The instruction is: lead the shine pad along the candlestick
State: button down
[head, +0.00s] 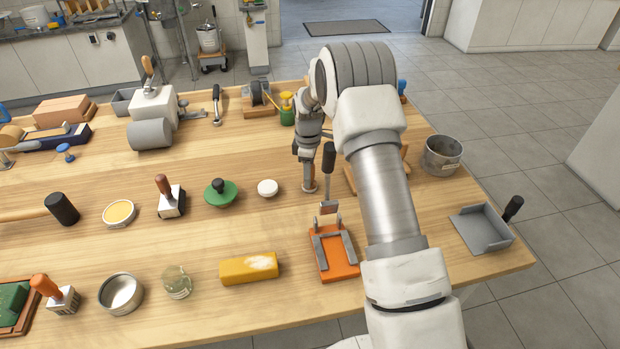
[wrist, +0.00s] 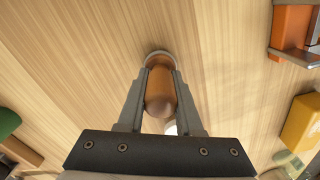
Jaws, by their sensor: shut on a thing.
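My gripper (head: 308,165) points down over the middle of the table. In the wrist view its two fingers (wrist: 161,88) are closed around a brown wooden handle (wrist: 160,92) with a rounded end. A round grey rim shows at the handle's far end. In the head view the lower end of this held thing (head: 309,188) is at or just above the tabletop; I cannot tell which. It may be the shine pad, but its working face is hidden. I cannot pick out a candlestick with certainty; my arm covers part of the table's right side.
A white puck (head: 267,188) and a green knobbed pad (head: 220,193) lie left of my gripper. An orange fixture (head: 335,262) with a dark-handled tool and a yellow block (head: 249,268) are nearer. A wooden stand (head: 365,181) is partly hidden by my arm. A metal pot (head: 441,155) stands right.

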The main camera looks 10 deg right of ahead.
jog(key=shift+r, duration=0.1)
jog(key=shift+r+p, duration=1.95)
jog(key=shift+r, duration=1.45)
jog(key=shift+r, duration=0.1)
jog(key=shift+r+p, duration=1.45)
jog(key=shift+r, duration=0.95)
